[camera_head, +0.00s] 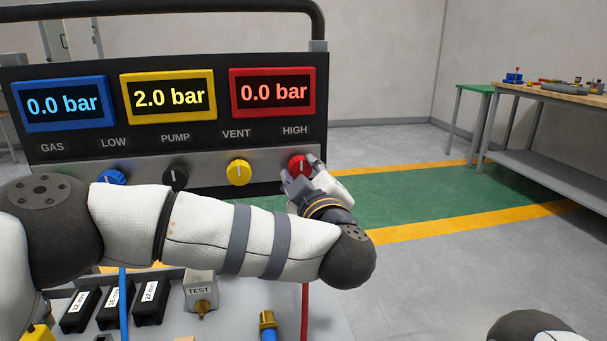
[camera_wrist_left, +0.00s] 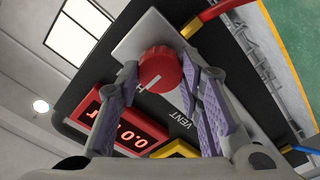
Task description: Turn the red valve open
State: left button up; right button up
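The red valve knob (camera_head: 300,165) sits at the right end of the panel's knob row, under the HIGH label and the red display reading 0.0 bar. Its white pointer line stands upright, towards the label. My left gripper (camera_head: 302,179) is at this knob and hides its lower part. In the left wrist view the red knob (camera_wrist_left: 160,70) lies between the fingertips of my left gripper (camera_wrist_left: 159,72), one on each side. The fingers are apart; a slim gap shows on one side, and contact on the other is unclear. My right gripper is out of view.
Blue (camera_head: 112,177), black (camera_head: 175,176) and yellow (camera_head: 238,172) knobs share the panel. Below are black blocks (camera_head: 115,300), a TEST fitting (camera_head: 200,290) and a red hose (camera_head: 305,310). A workbench (camera_head: 550,95) stands at right; floor between is clear.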

pick_arm(q)
jog(key=shift+r, duration=0.1)
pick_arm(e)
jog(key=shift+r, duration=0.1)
pick_arm(q)
jog(key=shift+r+n+p, duration=0.1)
jog(key=shift+n+p, duration=0.45)
jog(key=shift+n, duration=0.35)
jog(key=shift+n+p, duration=0.3)
jog(key=shift+n, duration=0.5)
jog(key=n, duration=0.4)
jog(key=shift+n+p, duration=0.3)
jog(key=shift+p, duration=0.05)
jog(key=n, duration=0.4)
jog(key=shift+n, duration=0.3)
jog(key=n, duration=0.5)
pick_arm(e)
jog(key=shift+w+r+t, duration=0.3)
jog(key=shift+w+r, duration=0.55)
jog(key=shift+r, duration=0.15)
pick_arm(q)
jog(key=shift+n, duration=0.3)
jog(key=o, duration=1.2)
jog(key=shift+c, duration=0.2)
